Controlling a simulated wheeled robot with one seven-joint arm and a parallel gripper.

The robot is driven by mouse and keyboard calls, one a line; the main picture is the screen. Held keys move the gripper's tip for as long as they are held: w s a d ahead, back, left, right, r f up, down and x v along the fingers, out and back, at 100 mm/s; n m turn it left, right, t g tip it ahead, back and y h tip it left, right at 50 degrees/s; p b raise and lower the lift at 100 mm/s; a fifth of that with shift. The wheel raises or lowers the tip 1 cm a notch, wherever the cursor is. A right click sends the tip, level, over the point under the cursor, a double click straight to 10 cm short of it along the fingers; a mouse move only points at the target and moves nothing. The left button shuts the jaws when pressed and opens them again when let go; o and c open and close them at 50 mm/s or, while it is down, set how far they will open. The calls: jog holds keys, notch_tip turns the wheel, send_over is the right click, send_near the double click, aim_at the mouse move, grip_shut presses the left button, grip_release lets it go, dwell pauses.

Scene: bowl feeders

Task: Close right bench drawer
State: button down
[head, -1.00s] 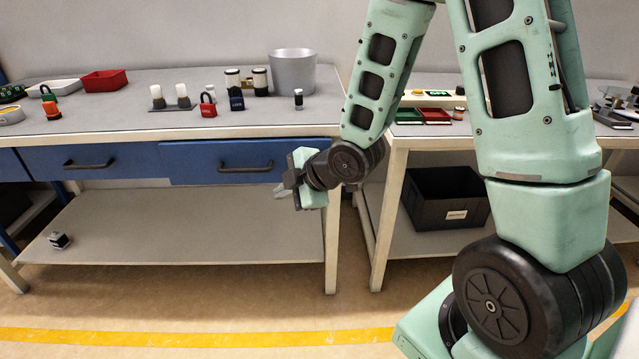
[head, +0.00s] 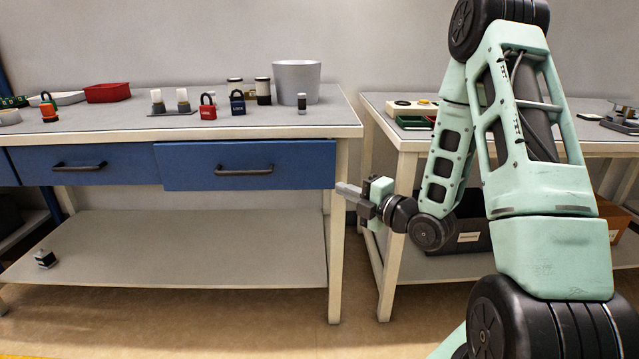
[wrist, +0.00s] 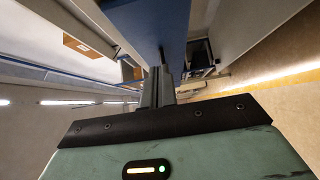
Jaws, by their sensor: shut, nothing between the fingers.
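The right bench drawer (head: 290,166) is blue with a dark bar handle (head: 244,171). Its front stands out from the bench frame and overlaps the right leg, so it is partly open. In the wrist view a blue panel (wrist: 160,22), likely this drawer, lies just beyond the fingers. My gripper (head: 343,189) is shut and empty, at the drawer's lower right corner, its fingers pointing left. In the wrist view my gripper (wrist: 159,76) shows its fingers together. I cannot tell whether they touch the drawer.
The left drawer (head: 105,162) sits further back than the right one. The bench top (head: 130,121) holds padlocks, a grey bucket (head: 296,80) and a red tray (head: 107,92). A second bench (head: 378,112) stands to the right, with a dark bin (head: 470,236) below.

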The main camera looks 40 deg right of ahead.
aim_at(326, 167)
jog(key=w+b, duration=0.1)
jog(key=w, duration=0.9)
jog(key=shift+w, duration=0.25)
jog(key=shift+w+d+b, duration=0.3)
jog(key=shift+w, duration=0.2)
jog(key=w+d+b, duration=0.2)
jog(key=w, duration=0.1)
jog(key=shift+w+d+f, duration=0.1)
jog(key=shift+w+d, duration=0.05)
jog(key=shift+w, duration=0.1)
jog(key=shift+w+d+r, duration=0.25)
jog(key=shift+d, duration=0.05)
